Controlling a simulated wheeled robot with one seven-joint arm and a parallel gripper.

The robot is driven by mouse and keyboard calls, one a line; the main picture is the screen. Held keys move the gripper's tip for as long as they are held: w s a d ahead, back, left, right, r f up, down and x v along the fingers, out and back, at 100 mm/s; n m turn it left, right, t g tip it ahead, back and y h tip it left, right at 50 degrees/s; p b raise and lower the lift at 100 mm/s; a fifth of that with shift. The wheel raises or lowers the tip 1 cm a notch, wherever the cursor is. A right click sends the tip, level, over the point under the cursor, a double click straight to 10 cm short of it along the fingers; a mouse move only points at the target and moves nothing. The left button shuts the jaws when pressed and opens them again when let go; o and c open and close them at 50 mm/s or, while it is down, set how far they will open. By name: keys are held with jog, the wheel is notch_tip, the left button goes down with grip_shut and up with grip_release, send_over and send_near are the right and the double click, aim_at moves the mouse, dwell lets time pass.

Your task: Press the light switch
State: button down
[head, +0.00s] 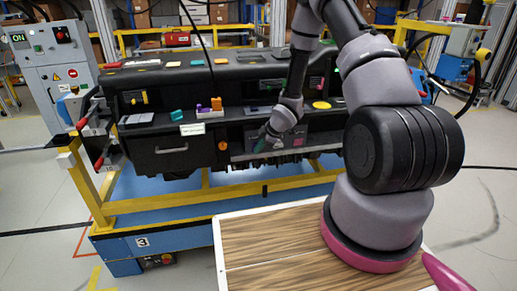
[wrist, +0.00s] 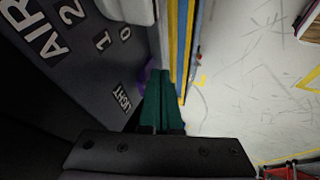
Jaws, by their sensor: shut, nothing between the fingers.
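The dashboard's dark panel (wrist: 85,60) fills the left of the wrist view, with white AIR, 2, 1 and 0 markings. A LIGHT label (wrist: 122,97) sits close to my gripper (wrist: 161,75). A purple part (wrist: 150,72) shows beside the label, partly hidden behind the green fingers; I cannot tell for sure that it is the light switch. My gripper is shut and empty, its fingers together beside the panel. Whether they touch the purple part cannot be told. In the head view my gripper (head: 260,146) is small, in front of the dashboard module (head: 150,147).
The module rests on a yellow and blue stand (head: 130,205). A grey control cabinet (head: 58,72) stands at the left. In the wrist view, open pale floor (wrist: 250,90) lies to the right.

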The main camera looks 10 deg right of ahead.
jog(key=shift+w+r, duration=0.1)
jog(key=shift+r, duration=0.8)
